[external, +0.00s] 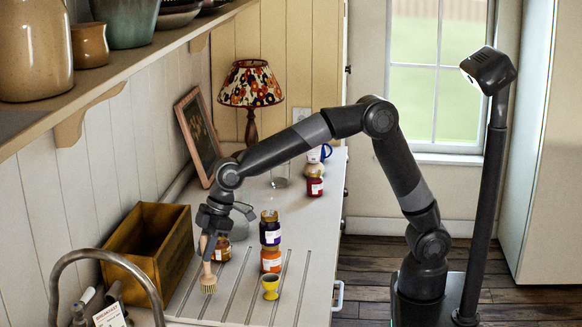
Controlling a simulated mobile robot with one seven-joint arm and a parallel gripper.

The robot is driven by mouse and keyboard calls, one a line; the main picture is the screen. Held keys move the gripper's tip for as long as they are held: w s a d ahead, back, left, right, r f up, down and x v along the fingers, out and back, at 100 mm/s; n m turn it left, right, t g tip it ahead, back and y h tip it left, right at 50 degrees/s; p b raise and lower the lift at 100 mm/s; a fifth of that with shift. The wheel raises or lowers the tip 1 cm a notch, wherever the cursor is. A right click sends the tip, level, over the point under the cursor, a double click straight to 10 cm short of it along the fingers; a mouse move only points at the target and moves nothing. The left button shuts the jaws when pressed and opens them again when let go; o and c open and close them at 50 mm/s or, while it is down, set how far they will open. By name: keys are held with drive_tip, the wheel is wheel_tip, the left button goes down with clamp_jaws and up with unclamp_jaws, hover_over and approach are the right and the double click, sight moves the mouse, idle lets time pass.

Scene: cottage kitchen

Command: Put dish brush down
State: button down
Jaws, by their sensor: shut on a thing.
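The dish brush (209,270) has a light wooden handle and a yellowish bristle head. My gripper (206,238) is shut on the upper part of its handle, and the brush hangs nearly upright with its bristles down. The bristles are at or just above the grooved counter (232,300); I cannot tell whether they touch. The fingers are small and dark here and partly hide the handle top.
A wooden box (177,262) stands left of the brush. A curved tap (105,254) is in front. Grooved counter between brush and egg cup is clear.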

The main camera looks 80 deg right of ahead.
sight(208, 277)
drive_tip(key=shift+f, duration=1.55)
drive_tip(key=c, duration=1.3)
unclamp_jaws()
drive_tip(key=shift+o, duration=0.2)
drive_tip(key=v, duration=1.1)
drive_tip(key=s+d+r+m+h, duration=0.1)
drive_tip(key=s+d+r+m, duration=0.1)
drive_tip(key=s+d+r, duration=0.4)
drive_tip(key=s+d+f+m, duration=0.2)
drive_tip(key=s+d, duration=0.3)
drive_tip(key=s, duration=0.3)
drive_tip(key=s+d+f+m+t+h, duration=0.1)
drive_tip(key=s+d+f+m, duration=0.1)
drive_tip(key=s+d, duration=0.3)
drive_tip(key=s+d+f+m+t+h, duration=0.1)
drive_tip(key=s+d+f, duration=0.3)
drive_tip(key=s, duration=0.9)
drive_tip(key=shift+d+f+m, duration=0.2)
drive_tip(key=shift+d+m, duration=0.3)
drive_tip(key=shift+d, duration=0.4)
